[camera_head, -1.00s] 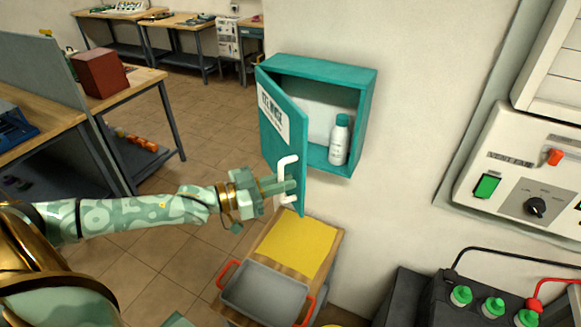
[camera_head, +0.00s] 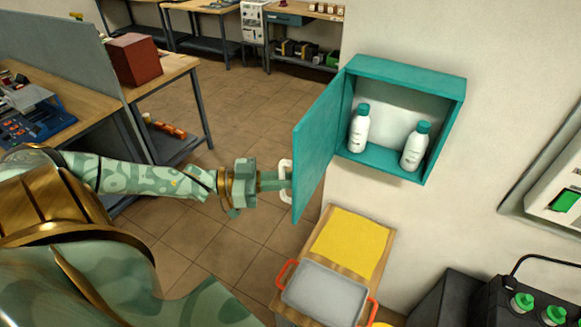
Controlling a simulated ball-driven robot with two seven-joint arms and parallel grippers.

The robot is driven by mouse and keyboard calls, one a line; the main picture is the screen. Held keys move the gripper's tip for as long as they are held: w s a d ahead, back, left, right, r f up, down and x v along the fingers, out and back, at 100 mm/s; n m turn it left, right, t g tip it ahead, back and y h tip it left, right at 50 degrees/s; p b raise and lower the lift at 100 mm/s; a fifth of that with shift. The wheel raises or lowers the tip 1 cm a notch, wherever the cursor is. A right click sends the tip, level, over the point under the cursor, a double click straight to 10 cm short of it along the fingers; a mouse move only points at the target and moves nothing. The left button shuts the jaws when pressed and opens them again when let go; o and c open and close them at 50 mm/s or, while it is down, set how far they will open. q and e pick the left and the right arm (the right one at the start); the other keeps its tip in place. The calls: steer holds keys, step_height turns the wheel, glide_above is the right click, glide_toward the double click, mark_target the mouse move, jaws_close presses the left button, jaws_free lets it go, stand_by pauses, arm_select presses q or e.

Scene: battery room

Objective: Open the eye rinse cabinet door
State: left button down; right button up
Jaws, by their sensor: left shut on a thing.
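The teal eye rinse cabinet (camera_head: 450,125) is on the wall at the upper right. Its door (camera_head: 318,148) is hinged on the left side and stands wide open, swung out to the left. Two white bottles with teal caps, a left one (camera_head: 359,130) and a right one (camera_head: 414,148), stand inside. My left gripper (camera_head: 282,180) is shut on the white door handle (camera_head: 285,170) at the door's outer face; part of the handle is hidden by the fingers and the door. My right gripper is not in view.
Below the cabinet a small wooden stand holds a yellow mat (camera_head: 350,243) and a grey tray (camera_head: 325,292) with red handles. Batteries with green caps (camera_head: 523,302) are at the lower right. A workbench with a red box (camera_head: 134,60) stands at the left. The tiled floor between is open.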

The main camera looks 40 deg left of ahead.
arm_select(q)
steer(key=shift+a, duration=1.2)
steer(key=shift+r, duration=0.1)
steer(key=c, duration=1.9)
jaws_free()
steer(key=shift+o, duration=0.5)
steer(key=shift+w, duration=0.15)
steer(key=p+v, duration=0.2)
steer(key=v, duration=1.4)
steer(key=shift+s, duration=0.25)
